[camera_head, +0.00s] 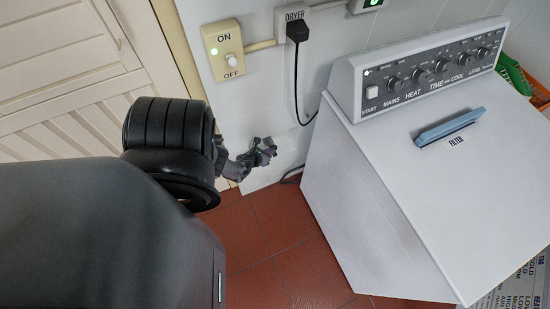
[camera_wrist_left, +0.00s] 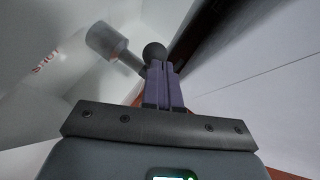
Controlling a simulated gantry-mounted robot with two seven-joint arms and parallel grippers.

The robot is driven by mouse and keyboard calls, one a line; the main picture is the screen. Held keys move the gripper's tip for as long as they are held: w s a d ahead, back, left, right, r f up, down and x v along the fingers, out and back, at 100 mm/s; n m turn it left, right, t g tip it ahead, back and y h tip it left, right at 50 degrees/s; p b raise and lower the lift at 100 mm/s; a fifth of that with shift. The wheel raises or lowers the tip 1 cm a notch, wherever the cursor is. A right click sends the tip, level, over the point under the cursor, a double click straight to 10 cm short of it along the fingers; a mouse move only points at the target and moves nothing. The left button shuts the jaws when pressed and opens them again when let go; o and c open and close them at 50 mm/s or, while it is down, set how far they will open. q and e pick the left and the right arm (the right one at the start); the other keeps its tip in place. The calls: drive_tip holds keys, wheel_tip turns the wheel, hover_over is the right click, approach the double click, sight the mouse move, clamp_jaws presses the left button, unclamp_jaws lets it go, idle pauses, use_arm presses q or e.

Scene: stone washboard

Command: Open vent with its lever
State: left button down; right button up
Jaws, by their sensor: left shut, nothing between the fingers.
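The vent lever shows in the left wrist view as a dark round knob (camera_wrist_left: 154,51) on a short arm, joined to a grey cylindrical pivot (camera_wrist_left: 106,40) on a pale wall. Red lettering (camera_wrist_left: 46,66) that seems to read SHUT is on the wall to the left of it. My left gripper (camera_wrist_left: 162,68) is shut and empty, its fingertips close at the knob; I cannot tell if they touch. In the head view my left gripper (camera_head: 264,152) is low by the white wall, left of the dryer; the lever is not clear there. My right gripper is not in view.
A white dryer (camera_head: 430,190) with a knob panel (camera_head: 430,70) stands on the right. A switch box (camera_head: 223,50) and a black plug (camera_head: 298,31) with a hanging cord are on the wall above the gripper. Red floor tiles (camera_head: 275,220) are bare below.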

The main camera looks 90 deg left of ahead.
use_arm(q)
drive_tip(key=p+v, duration=0.7)
drive_tip(key=v, duration=0.5)
drive_tip(key=shift+d+p, duration=0.3)
drive_tip(key=shift+d, duration=0.25)
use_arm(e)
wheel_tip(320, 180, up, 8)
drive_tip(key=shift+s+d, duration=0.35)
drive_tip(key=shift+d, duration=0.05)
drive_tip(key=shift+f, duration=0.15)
